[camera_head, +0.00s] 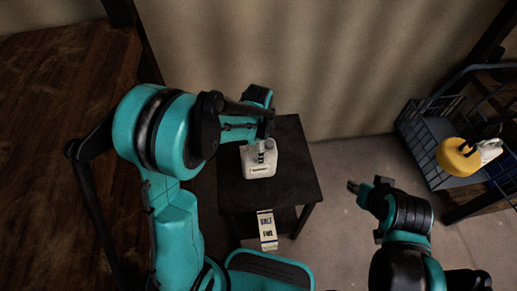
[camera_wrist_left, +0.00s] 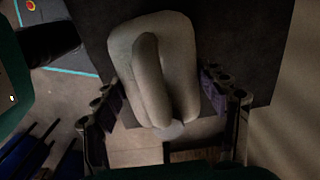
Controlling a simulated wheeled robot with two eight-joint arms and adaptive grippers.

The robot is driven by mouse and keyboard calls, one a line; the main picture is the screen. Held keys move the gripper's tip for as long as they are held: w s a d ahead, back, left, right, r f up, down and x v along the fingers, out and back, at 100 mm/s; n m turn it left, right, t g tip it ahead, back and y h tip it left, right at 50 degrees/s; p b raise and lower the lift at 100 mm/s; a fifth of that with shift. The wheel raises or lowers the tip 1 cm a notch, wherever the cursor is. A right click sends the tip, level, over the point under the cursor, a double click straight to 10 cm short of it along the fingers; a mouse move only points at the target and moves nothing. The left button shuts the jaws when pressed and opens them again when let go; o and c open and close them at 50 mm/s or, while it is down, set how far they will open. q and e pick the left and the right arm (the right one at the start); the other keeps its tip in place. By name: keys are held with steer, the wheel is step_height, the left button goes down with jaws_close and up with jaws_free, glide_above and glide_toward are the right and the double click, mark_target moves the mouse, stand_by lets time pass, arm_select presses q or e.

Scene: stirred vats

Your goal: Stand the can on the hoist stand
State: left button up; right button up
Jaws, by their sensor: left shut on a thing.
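A white can (camera_head: 261,161) with a label on its front is at the small black stand (camera_head: 297,188) in the middle of the head view. I cannot tell whether it rests on the top or is held just above it. My left gripper (camera_head: 264,140) is shut on the can. In the left wrist view the can (camera_wrist_left: 181,62) shows its long moulded handle, with the fingers of my left gripper (camera_wrist_left: 163,100) on either side. My right gripper (camera_head: 358,187) is to the right of the stand, away from the can; its finger opening is too small to judge.
A blue wire basket (camera_head: 425,135) at the right holds a yellow can (camera_head: 455,160) and a white one (camera_head: 489,151). A white printed card (camera_head: 267,230) is at the stand's front. A dark wooden surface (camera_head: 60,130) fills the left. Floor is bare between stand and basket.

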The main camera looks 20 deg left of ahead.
arm_select(q)
steer(key=shift+f, duration=0.15)
steer(key=o, duration=1.6)
steer(key=shift+o, duration=0.2)
